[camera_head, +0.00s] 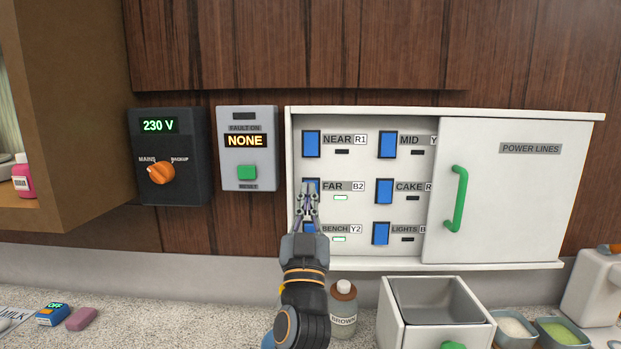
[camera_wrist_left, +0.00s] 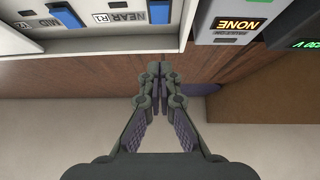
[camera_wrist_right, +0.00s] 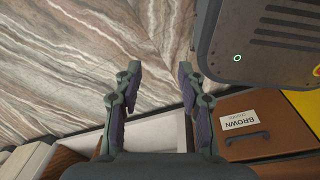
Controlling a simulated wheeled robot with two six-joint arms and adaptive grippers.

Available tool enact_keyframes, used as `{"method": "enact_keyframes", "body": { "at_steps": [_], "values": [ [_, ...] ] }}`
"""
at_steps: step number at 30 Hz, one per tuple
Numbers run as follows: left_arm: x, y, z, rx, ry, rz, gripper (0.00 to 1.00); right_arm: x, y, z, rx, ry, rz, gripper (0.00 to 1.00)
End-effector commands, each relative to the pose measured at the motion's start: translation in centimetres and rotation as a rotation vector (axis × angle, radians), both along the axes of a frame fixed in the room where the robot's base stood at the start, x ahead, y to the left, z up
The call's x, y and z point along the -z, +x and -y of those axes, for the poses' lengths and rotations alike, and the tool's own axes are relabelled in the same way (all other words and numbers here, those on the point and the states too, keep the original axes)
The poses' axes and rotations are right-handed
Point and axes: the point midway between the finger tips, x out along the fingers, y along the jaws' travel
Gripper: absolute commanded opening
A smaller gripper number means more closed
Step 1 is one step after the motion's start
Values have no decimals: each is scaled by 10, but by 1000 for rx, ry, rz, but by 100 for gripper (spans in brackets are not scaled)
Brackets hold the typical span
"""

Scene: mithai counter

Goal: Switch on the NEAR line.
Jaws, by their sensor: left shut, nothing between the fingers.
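The NEAR switch (camera_head: 311,144) is a blue rocker at the top left of the white power panel, labelled R1. Its small indicator (camera_head: 342,152) is dark. It also shows at the top of the left wrist view (camera_wrist_left: 160,11), which is upside down. My left gripper (camera_head: 309,187) is shut and empty. In the head view it overlaps the FAR switch (camera_head: 306,184), below NEAR, and partly hides it and the BENCH switch (camera_head: 308,228). I cannot tell whether it touches the panel. My right gripper (camera_wrist_right: 159,82) is open and empty, outside the head view.
FAR and BENCH indicators are lit; MID (camera_head: 387,145), CAKE and LIGHTS indicators are dark. A sliding door (camera_head: 520,190) with a green handle covers the panel's right. The fault box (camera_head: 246,192) reads NONE. A brown bottle (camera_head: 343,307) and open drawer box (camera_head: 392,318) stand below.

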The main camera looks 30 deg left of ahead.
Motion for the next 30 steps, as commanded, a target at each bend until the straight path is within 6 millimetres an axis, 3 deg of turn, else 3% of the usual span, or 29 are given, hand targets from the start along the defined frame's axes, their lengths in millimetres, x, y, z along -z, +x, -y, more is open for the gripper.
{"method": "enact_keyframes", "body": {
  "at_steps": [1,3,10,16,20,30],
  "values": [
    [12,0,0,0,0,0,0,12,0,1,0,-1,0,40],
    [16,0,0,0,0,0,0,15,2,1,0,-1,2,40],
    [14,0,0,0,0,0,0,13,16,0,-1,0,26,40],
    [11,2,-1,0,2,0,0,11,16,-3,0,4,27,40],
    [-1,12,-6,-1,7,0,0,1,15,-7,2,9,24,40],
    [-49,60,-37,-3,4,-1,0,-40,13,-8,3,10,20,40]
  ]
}}
